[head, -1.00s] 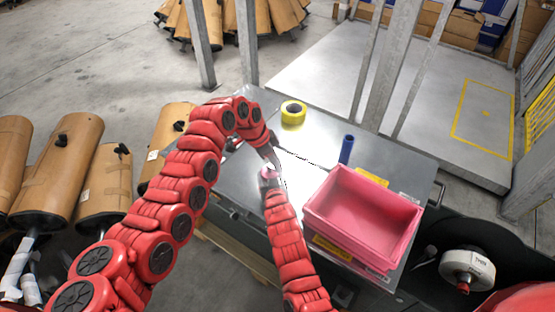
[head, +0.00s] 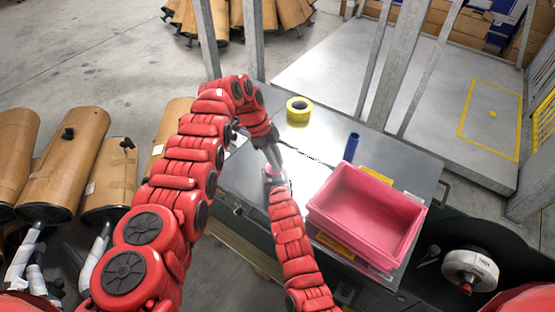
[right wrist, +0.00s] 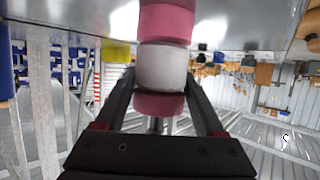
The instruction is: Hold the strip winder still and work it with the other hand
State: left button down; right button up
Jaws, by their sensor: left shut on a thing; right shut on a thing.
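The strip winder (right wrist: 161,66) is a short upright cylinder with pink bands and a white middle band, large in the right wrist view. My right gripper (right wrist: 160,88) is shut on it, one dark finger on each side. In the head view the winder is mostly hidden between my two grippers, above the grey bench top. My left gripper (head: 275,158) comes down from the far side and is shut on the winder, just above my right gripper (head: 271,178). The exact contact of the left fingers is too small to tell.
A pink bin (head: 367,214) stands on the grey bench (head: 318,142) right of my grippers. A blue cylinder (head: 351,147) stands behind it, and a yellow tape roll (head: 298,109) lies at the back. Brown mufflers (head: 64,165) stand on the floor at left.

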pick_arm(q)
jog(key=shift+a, duration=0.15)
jog(key=c, duration=0.7)
grip_release()
jog(key=shift+o, duration=0.2)
jog(key=shift+f+n, duration=0.15)
jog(key=shift+n, duration=0.15)
